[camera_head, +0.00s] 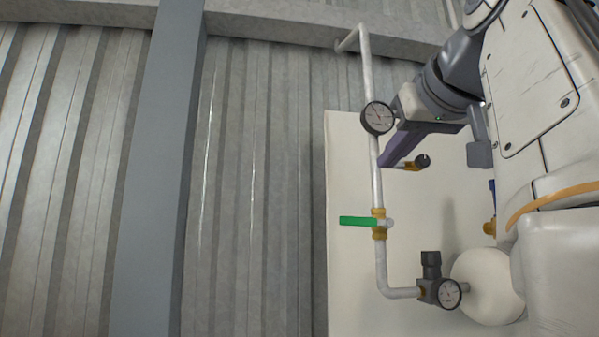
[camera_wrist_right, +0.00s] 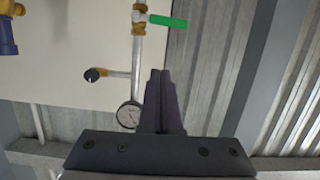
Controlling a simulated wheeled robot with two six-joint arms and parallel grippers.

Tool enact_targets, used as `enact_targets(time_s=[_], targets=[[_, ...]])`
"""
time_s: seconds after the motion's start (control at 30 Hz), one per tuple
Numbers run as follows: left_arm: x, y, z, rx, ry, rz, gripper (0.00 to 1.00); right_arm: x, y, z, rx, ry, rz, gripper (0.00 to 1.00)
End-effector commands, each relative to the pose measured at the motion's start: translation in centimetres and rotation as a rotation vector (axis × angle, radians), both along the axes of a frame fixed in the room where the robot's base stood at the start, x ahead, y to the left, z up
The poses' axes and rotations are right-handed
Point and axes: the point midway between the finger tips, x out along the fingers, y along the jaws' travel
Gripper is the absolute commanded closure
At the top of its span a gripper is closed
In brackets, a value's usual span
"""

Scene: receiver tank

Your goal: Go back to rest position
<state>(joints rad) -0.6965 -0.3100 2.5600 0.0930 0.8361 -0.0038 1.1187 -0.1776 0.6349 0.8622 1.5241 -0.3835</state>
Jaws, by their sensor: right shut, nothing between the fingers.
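My left gripper is in neither view.
An upper round gauge (camera_head: 377,118) sits on the pipe near my gripper. A lower gauge (camera_head: 449,294) stands beside a white rounded tank end (camera_head: 487,286). A grey post (camera_head: 160,170) stands before the corrugated wall (camera_head: 255,190). The space left of the pipe looks clear.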

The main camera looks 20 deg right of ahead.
Motion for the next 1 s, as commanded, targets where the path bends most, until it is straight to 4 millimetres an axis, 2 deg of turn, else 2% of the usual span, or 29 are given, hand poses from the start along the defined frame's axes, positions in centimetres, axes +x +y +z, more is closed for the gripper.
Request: enact_targets(time_s=[0.27, 0.37, 0.43, 0.47, 0.57, 0.6, 0.73, 0.87, 1.0], targets=[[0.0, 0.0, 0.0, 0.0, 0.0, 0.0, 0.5, -0.4, 0.2, 0.0, 0.0, 0.001, 0.002, 1.0], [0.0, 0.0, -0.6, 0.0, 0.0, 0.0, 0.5, 0.4, 0.0, -1.3, 0.037, 0.009, 0.023, 1.0], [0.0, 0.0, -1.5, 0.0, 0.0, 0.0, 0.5, 1.7, -0.1, -3.6, 0.096, 0.03, 0.056, 1.0], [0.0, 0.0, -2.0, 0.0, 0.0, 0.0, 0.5, 2.5, -0.1, -5.0, 0.128, 0.044, 0.074, 1.0], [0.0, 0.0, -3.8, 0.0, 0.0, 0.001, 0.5, 5.9, 0.8, -11.1, 0.249, 0.122, 0.146, 1.0], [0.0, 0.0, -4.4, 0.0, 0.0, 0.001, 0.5, 7.2, 1.6, -13.8, 0.292, 0.163, 0.174, 1.0], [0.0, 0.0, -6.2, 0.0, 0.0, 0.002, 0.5, 10.5, 5.0, -22.6, 0.388, 0.311, 0.25, 1.0], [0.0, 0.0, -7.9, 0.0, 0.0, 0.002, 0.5, 12.1, 9.5, -31.2, 0.428, 0.469, 0.319, 1.0], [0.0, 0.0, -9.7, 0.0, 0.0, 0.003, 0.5, 11.7, 14.9, -40.6, 0.418, 0.645, 0.392, 1.0]])
